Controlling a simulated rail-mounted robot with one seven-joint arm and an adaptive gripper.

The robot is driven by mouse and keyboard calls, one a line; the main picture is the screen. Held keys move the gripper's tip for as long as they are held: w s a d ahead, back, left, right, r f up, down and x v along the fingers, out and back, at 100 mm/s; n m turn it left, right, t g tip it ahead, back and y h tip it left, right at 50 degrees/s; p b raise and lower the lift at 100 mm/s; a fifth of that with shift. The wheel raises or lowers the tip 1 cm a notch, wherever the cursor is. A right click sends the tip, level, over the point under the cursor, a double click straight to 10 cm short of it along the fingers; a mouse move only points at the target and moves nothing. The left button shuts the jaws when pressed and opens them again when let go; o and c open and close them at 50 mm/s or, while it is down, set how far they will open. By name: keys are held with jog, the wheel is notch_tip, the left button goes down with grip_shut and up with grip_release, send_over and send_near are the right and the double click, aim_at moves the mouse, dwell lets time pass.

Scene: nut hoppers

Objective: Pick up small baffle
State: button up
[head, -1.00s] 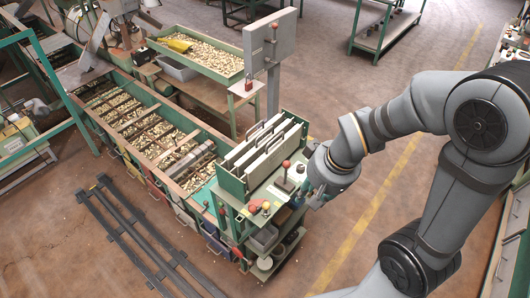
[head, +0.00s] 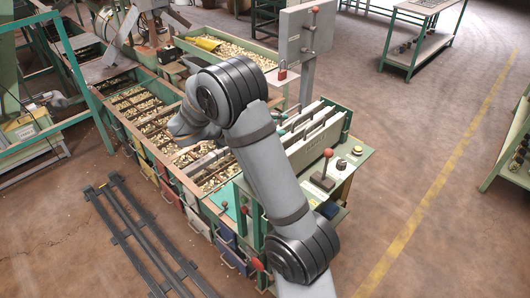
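Several pale flat panels (head: 314,130), which look like baffles, stand upright in a green-sided rack at the near end of the hopper line. I cannot tell which one is the small baffle. Thin dividers also cross the nut-filled trough (head: 172,181). My arm reaches up across the middle of the head view, with its bent far part over the trough, left of the rack. My gripper's fingers cannot be made out; the arm hides that area. Whether they are open or shut, or hold anything, does not show.
A grey post with a panel (head: 306,30) stands behind the rack. A red-knobbed lever (head: 326,168) rises from the green table right of it. A tray of nuts (head: 235,51) is behind the trough. Dark rails (head: 135,225) lie on the floor at left.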

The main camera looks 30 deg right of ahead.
jog(key=p, duration=0.2)
send_near(300, 117)
jog(key=shift+s+d+f, duration=0.15)
jog(key=shift+d+f, duration=0.65)
jog(key=shift+d, duration=0.3)
jog(key=shift+w+p+x, duration=0.2)
jog(key=shift+p+x, duration=0.45)
jog(key=shift+x, duration=0.85)
jog(key=shift+w+p+x, duration=0.15)
jog(key=shift+p+x, duration=0.5)
jog(key=shift+x, duration=0.85)
jog(key=shift+r, duration=0.2)
jog(key=shift+c, duration=0.3)
grip_shut()
jog(key=shift+r, duration=0.1)
